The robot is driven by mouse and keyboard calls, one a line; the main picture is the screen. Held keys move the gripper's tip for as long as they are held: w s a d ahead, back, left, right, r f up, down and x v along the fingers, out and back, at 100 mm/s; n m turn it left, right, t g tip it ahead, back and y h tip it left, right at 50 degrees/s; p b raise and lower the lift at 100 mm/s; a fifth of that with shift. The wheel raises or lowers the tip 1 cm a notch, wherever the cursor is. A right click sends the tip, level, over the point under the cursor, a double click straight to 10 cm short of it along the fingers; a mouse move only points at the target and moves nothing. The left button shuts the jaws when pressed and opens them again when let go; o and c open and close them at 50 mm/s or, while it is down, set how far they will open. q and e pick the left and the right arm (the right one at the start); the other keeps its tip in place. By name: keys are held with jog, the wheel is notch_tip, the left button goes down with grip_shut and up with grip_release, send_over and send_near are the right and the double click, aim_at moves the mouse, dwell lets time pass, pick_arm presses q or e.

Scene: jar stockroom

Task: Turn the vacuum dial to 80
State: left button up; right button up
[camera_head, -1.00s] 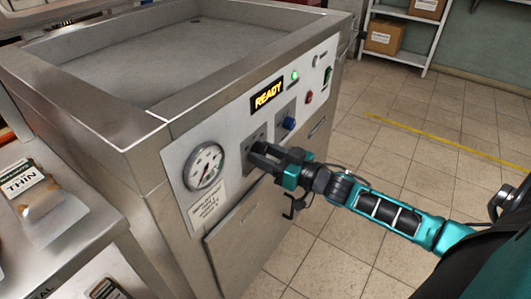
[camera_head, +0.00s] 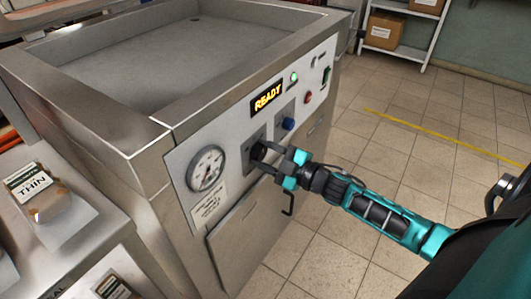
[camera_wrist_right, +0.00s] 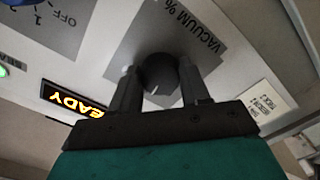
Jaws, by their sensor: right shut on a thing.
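The vacuum dial is a round dark knob on a grey plate marked "VACUUM %"; it shows in the right wrist view (camera_wrist_right: 160,76) and, partly behind my fingers, in the head view (camera_head: 258,151). A pale pointer mark shows on the knob, but the scale numbers around it are hidden or unreadable. My right gripper (camera_head: 266,158) is shut on the knob, with one finger on each side of it, as the right wrist view (camera_wrist_right: 158,88) shows. My left gripper is not in view.
The steel machine's front panel holds a round gauge (camera_head: 206,168), a lit "READY" display (camera_head: 267,97) and a blue knob (camera_head: 288,123). A side counter with a packet marked "THIN" (camera_head: 38,190) stands at the left. The tiled floor at the right is clear.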

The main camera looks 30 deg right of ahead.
jog(key=n, duration=0.4)
pick_arm(q)
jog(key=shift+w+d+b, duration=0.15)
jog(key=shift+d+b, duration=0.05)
jog(key=shift+b, duration=0.25)
pick_arm(e)
jog(key=shift+n, duration=2.2)
jog(key=shift+r, duration=0.1)
jog(key=o, duration=1.1)
jog(key=shift+c, duration=0.2)
pick_arm(q)
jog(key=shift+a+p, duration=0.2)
jog(key=shift+p, duration=0.15)
pick_arm(e)
jog(key=v, duration=1.3)
